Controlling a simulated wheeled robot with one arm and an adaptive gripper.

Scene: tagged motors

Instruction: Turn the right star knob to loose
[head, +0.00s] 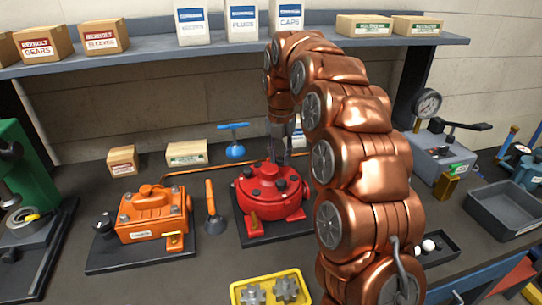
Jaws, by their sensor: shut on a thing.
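The red motor (258,212) sits on a dark base plate in the middle of the bench, with several dark knobs or bolts on its top.
An orange motor (152,215) and an orange-handled tool (211,205) stand left of the red motor. A blue T-handle tool (234,145) stands behind. A yellow tray (272,276) with gears lies in front. A grey bin (490,222) is at right.

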